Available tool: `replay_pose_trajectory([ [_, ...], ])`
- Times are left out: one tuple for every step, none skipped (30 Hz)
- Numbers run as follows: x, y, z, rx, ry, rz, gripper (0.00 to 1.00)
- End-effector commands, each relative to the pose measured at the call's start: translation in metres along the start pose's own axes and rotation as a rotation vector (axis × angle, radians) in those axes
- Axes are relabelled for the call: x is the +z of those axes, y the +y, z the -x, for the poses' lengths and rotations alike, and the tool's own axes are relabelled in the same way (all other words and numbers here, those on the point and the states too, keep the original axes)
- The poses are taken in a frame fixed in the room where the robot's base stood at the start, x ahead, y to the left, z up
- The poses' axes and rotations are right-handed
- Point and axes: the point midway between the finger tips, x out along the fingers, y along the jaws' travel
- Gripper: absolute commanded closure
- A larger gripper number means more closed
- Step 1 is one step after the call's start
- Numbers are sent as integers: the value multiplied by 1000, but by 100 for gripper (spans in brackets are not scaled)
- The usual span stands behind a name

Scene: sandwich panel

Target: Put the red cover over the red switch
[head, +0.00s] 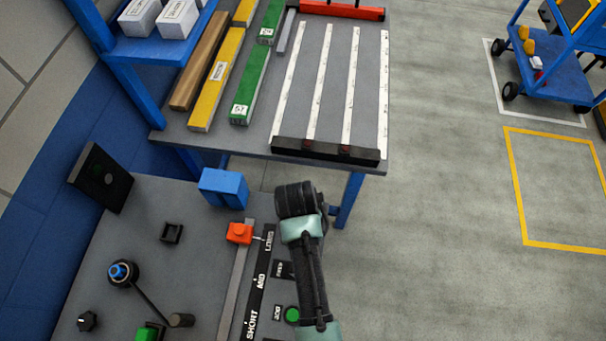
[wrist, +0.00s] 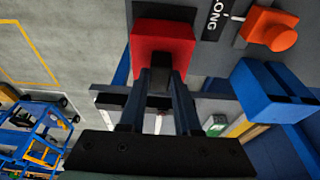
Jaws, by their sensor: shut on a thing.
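The red cover (wrist: 163,42) shows in the wrist view as a red block at the top centre, by the grey panel's edge. My gripper (wrist: 160,78) is shut on the red cover, its fingertips meeting at the cover's near side around a dark part. In the head view my gripper (head: 297,200) is a dark shape at the panel's right edge, and the cover is hidden there. I cannot make out the red switch in either view. Whether the cover is over it cannot be told.
An orange slider knob (head: 239,233) sits near the LONG label, left of my gripper. A blue block (head: 224,187) stands at the panel's far edge. A green button (head: 291,314) is beside my arm. A workbench (head: 255,140) with coloured bars lies beyond. Open floor is at right.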

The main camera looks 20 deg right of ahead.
Motion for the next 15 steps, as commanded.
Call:
replay_pose_trajectory([
  [1,0,-4,0,0,0,100],
  [1,0,-5,0,0,0,100],
  [2,0,-7,0,0,0,100],
  [2,0,-7,0,0,0,100],
  [2,0,-8,0,0,0,100],
  [2,0,-8,0,0,0,100],
  [2,0,-8,0,0,0,100],
  [2,0,-7,0,0,0,100],
  [2,0,-7,0,0,0,100],
  [2,0,-7,0,0,0,100],
  [2,0,-7,0,0,0,100],
  [2,0,-7,0,0,0,65],
  [2,0,-7,0,0,0,60],
  [2,0,-7,0,0,0,54],
  [2,0,-7,0,0,0,47],
])
